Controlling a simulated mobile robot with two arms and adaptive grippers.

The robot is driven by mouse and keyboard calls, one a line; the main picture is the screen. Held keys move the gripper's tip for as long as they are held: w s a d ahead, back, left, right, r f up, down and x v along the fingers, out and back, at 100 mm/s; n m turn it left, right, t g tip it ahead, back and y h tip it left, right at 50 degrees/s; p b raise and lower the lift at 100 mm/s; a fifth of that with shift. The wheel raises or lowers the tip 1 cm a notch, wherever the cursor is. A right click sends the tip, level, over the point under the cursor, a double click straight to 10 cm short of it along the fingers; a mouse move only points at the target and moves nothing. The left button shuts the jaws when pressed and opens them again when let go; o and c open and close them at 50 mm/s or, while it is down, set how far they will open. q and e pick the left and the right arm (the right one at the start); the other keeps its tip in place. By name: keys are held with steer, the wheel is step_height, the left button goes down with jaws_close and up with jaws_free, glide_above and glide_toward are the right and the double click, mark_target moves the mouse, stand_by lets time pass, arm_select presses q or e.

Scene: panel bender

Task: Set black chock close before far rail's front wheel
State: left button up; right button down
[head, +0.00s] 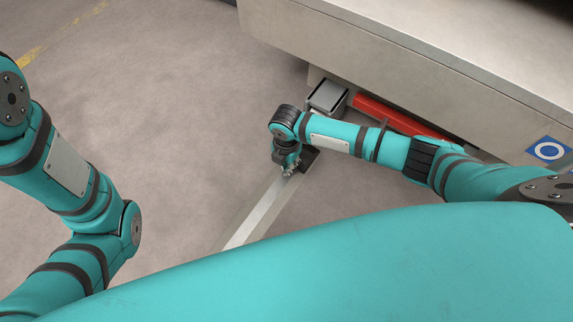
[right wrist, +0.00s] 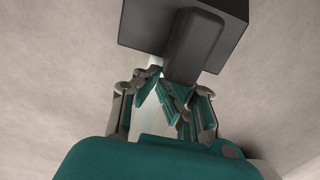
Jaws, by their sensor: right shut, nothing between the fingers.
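The black chock (head: 309,159) lies at the upper end of a pale rail strip on the floor, partly hidden by my right arm. In the right wrist view the chock (right wrist: 140,22) is a dark block with a raised grey grip (right wrist: 196,42), just beyond the fingers. My right gripper (head: 289,171) points down beside the chock in the head view. It is shut and empty, and its fingertips (right wrist: 172,97) are close to the grip; I cannot tell if they touch. My left gripper is out of view. I cannot make out a wheel.
The pale rail strip (head: 258,211) runs from the chock toward the lower left. A grey metal box (head: 327,97) and a red bar (head: 400,117) sit under the edge of a large beige machine (head: 420,72). Floor to the left is clear.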

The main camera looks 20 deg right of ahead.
mark_target(308, 155)
steer(key=shift+w+d+r+p, duration=0.15)
steer(key=shift+w+d+p, duration=0.1)
steer(key=shift+p, duration=0.1)
steer(key=w+d+p, duration=0.1)
steer(key=w+d, duration=0.1)
steer(key=shift+d+p, duration=0.3)
steer(key=shift+p, duration=0.1)
steer(key=shift+w+d, duration=0.1)
